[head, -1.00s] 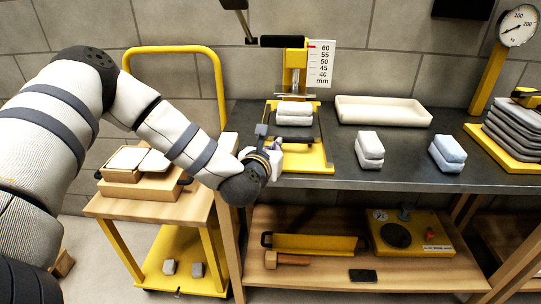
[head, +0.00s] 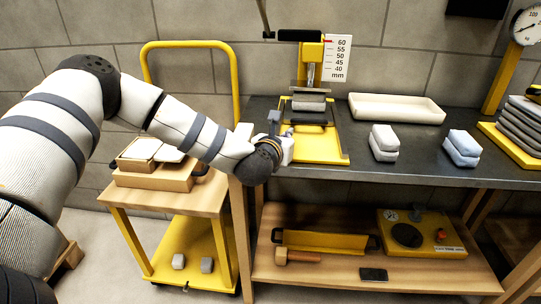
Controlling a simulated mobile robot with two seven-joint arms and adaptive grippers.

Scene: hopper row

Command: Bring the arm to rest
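My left arm reaches in from the left, and its gripper (head: 284,138) is at the left front of the yellow press (head: 331,157) on the dark workbench. The fingers are small and partly hidden by the wrist, so I cannot tell if they are open or shut. No object shows clearly in them. I cannot tell whether they touch the press. A grey folded stack (head: 308,104) sits in the press, under its upper plate. My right gripper is out of view.
A wooden-topped yellow cart (head: 163,197) carrying boxes stands below my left forearm. On the dark bench (head: 420,174) are a cream tray (head: 397,109), a pale stack (head: 384,143), a bluish stack (head: 462,149) and a grey pile (head: 519,122). A mallet (head: 300,256) lies on the lower shelf.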

